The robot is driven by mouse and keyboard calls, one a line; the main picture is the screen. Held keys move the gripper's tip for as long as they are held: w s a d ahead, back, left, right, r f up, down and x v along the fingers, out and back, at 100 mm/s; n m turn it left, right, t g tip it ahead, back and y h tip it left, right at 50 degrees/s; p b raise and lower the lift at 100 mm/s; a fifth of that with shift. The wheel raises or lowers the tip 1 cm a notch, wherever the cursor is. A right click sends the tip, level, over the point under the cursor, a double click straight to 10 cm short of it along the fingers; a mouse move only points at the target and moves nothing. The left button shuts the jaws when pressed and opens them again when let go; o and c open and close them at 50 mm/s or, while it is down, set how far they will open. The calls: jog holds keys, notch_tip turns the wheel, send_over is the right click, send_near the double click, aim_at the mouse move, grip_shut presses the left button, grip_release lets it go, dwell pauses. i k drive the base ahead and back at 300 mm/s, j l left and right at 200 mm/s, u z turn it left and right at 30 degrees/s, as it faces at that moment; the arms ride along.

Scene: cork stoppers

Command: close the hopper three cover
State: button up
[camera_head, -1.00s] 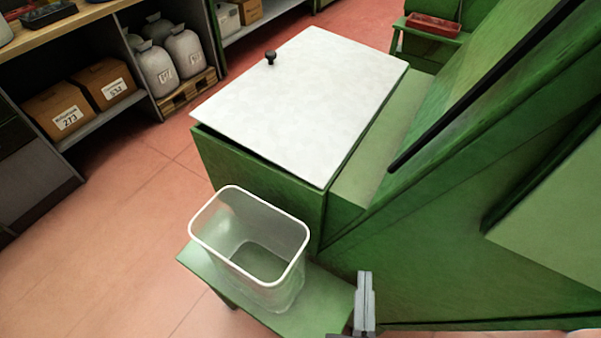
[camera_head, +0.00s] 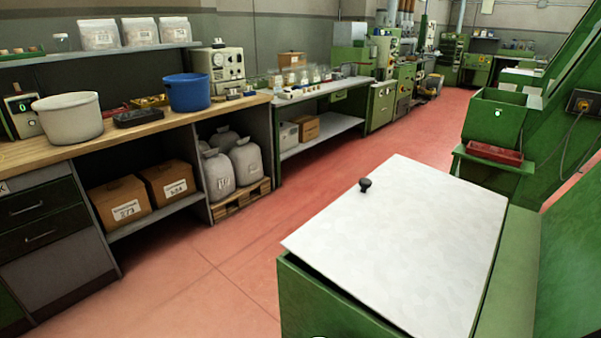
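A white flat cover (camera_head: 400,250) with a small black knob (camera_head: 365,185) near its far left edge lies over a green hopper (camera_head: 320,305) at the lower right. A thin dark gap shows between the cover's near edge and the hopper's rim. I cannot read a number on this hopper, so I cannot tell whether it is hopper three. My gripper is not in view.
A wooden workbench (camera_head: 150,128) with a white tub (camera_head: 68,118) and a blue tub (camera_head: 187,92) runs along the left. Sacks (camera_head: 247,162) and boxes sit below. A farther green hopper (camera_head: 495,118) stands at the right. Red floor (camera_head: 210,280) between is clear.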

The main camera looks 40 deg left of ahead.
aim_at(414, 242)
jog(key=j+u, duration=0.35)
jog(key=i+j+u, duration=0.1)
jog(key=u, duration=0.3)
jog(key=i+j+u, duration=0.15)
jog(key=u, duration=0.2)
jog(key=i+j, duration=0.25)
jog(key=i+j+z, duration=0.1)
jog(key=j, duration=0.4)
jog(key=i+j+z, duration=0.4)
jog(key=j, duration=0.3)
